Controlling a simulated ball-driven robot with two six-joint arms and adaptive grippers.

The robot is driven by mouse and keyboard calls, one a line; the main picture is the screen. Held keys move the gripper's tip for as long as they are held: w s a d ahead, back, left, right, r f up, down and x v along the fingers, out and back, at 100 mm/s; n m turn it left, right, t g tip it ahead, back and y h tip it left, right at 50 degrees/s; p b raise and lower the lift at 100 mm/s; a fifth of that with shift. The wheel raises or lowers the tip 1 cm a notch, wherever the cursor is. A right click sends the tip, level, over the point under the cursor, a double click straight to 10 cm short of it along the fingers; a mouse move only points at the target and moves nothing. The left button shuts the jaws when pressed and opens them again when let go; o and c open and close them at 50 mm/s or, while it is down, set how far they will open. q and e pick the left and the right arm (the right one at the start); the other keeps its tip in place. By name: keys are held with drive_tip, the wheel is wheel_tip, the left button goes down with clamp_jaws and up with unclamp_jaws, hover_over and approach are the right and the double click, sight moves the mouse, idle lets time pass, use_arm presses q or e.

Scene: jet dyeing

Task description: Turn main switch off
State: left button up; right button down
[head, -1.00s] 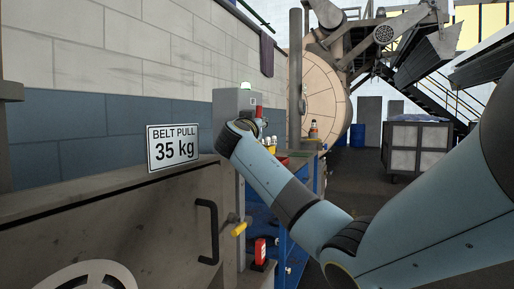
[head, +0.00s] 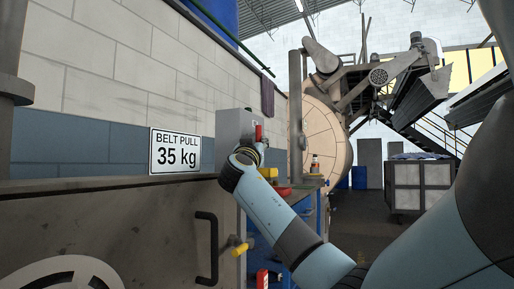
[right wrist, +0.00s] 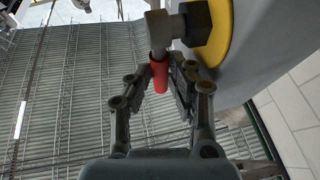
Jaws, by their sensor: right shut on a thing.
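The grey switch box (head: 233,126) stands by the wall in the head view, past the low metal cabinet. A red handle (head: 258,132) shows upright at its right side. In the right wrist view the red handle grip (right wrist: 159,75) sits on a grey stem, beside a dark hub on a yellow disc (right wrist: 217,35). My right gripper (right wrist: 160,80) has its fingers on either side of the red grip and is shut on it. In the head view my right wrist covers the fingers. My left gripper is not in view.
A blue bench (head: 300,205) with a bottle (head: 315,164) stands behind my right arm. A wheeled bin (head: 418,186) stands on open floor farther right.

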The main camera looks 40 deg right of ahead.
idle(0.3)
drive_tip(key=c, duration=1.5)
unclamp_jaws()
drive_tip(key=shift+a, duration=0.1)
drive_tip(key=v, duration=1.2)
drive_tip(key=shift+f, duration=0.1)
